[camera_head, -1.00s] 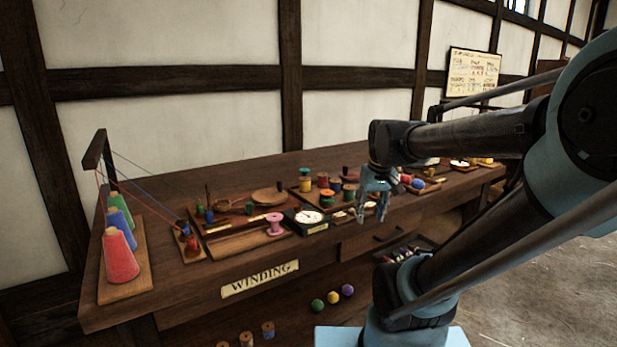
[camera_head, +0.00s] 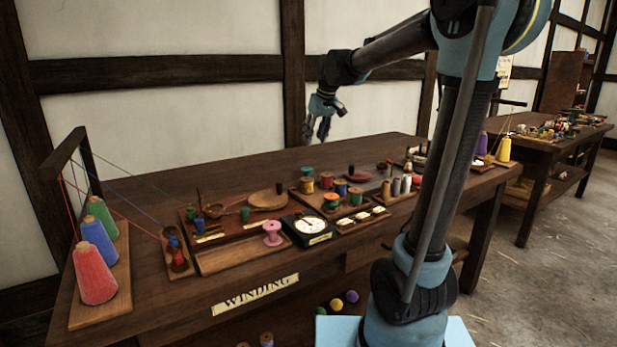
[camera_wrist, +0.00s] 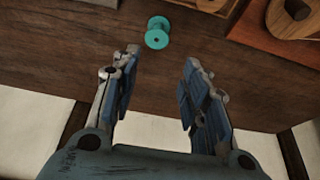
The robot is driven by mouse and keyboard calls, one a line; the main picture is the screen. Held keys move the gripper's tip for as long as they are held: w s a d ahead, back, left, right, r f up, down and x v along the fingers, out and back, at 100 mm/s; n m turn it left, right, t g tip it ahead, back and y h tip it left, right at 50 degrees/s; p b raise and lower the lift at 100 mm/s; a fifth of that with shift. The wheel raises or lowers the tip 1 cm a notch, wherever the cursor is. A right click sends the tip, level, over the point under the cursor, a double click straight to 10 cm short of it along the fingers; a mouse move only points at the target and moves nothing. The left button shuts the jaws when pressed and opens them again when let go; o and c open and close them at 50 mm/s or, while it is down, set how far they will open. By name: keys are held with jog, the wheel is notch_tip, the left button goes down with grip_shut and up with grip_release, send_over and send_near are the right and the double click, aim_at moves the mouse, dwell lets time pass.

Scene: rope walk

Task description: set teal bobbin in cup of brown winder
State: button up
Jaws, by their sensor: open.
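The teal bobbin (camera_wrist: 157,32) stands on bare dark tabletop in the wrist view, just beyond and between my fingertips and apart from them. A small teal piece behind the trays in the head view (camera_head: 305,170) looks like the same bobbin. My gripper (camera_head: 316,137) hangs above the back of the table, jaws spread and empty; both fingers show in the wrist view (camera_wrist: 160,60). I cannot single out the brown winder or its cup for sure; a brown round piece with a dark peg (camera_head: 360,175) lies right of the teal piece.
Trays with bobbins and a white-faced dial (camera_head: 310,225) fill the table's middle. Red, blue and green cones (camera_head: 95,275) stand at left with threads strung. A wooden paddle-like piece (camera_head: 268,198) lies on the left tray. The wall is close behind the table.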

send_over(307, 169)
jog(key=s+d, duration=0.2)
jog(key=f, duration=0.9)
jog(key=shift+w+a+f, duration=0.15)
jog(key=shift+a+f, duration=0.1)
jog(key=shift+f, duration=0.1)
jog(key=shift+x, duration=3.35)
jog(key=c, duration=0.6)
